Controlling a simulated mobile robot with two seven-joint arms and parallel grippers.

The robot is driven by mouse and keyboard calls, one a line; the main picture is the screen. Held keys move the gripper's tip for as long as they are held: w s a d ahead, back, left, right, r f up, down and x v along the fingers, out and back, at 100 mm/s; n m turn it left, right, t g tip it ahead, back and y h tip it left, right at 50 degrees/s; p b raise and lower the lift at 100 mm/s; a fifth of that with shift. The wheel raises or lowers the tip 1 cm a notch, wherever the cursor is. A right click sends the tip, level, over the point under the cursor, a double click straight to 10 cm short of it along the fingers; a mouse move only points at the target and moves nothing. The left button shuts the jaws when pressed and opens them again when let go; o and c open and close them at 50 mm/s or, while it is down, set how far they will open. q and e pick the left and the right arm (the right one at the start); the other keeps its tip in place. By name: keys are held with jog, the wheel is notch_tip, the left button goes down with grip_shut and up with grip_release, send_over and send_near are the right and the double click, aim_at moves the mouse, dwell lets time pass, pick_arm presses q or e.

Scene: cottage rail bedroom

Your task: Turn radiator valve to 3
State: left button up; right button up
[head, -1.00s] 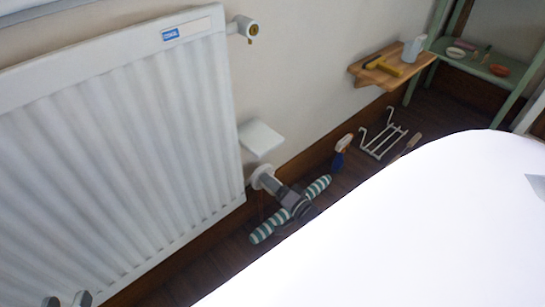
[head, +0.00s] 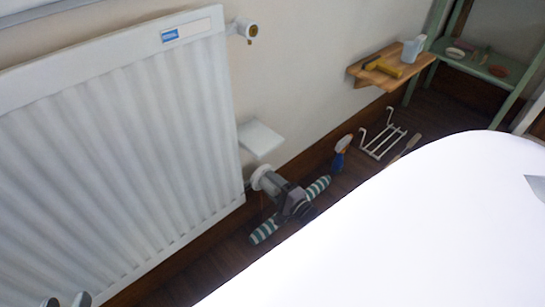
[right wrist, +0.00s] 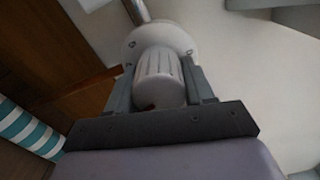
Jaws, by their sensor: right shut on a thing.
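The white radiator valve (head: 262,176) sits at the lower right corner of the white radiator (head: 120,150). My right gripper (head: 274,184) is shut on the valve's ribbed head. In the right wrist view the valve head (right wrist: 158,78) lies between the two grey fingers (right wrist: 160,85), one along each side. A small reddish mark shows near the head's lower end, and small dark marks on the collar behind it; I cannot read the setting. My left gripper (head: 66,301) shows only as two separate fingertips at the bottom left, apart from everything, with nothing visible between them.
A white wall shelf (head: 261,138) is just above the valve. A green-striped roll (head: 265,230) lies on the floor below my right gripper. A spray bottle (head: 341,150) and white rack (head: 383,140) stand beyond. A large white surface (head: 400,230) fills the lower right.

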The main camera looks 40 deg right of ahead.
aim_at(279, 191)
dwell(0.3)
jog(key=o, duration=1)
jog(key=shift+s+p, duration=0.3)
jog(key=shift+s, duration=0.2)
jog(key=s, duration=0.2)
jog(key=s+p, duration=0.2)
jog(key=s, duration=0.1)
jog(key=shift+s+d, duration=0.25)
jog(key=shift+s, duration=0.1)
pick_arm(q)
jog(key=shift+w+d+f+n+g+h, duration=0.1)
jog(key=shift+w+d+n+g+h, duration=0.1)
jog(key=shift+d+g, duration=0.15)
jog(key=shift+w+d+f+n+g+h, duration=0.1)
jog(key=shift+d+n+g, duration=0.1)
jog(key=shift+d+g, duration=0.15)
pick_arm(e)
jog(key=shift+s, duration=0.25)
pick_arm(q)
jog(key=shift+r, duration=0.15)
jog(key=shift+s, duration=0.1)
pick_arm(e)
jog(key=shift+s, duration=0.1)
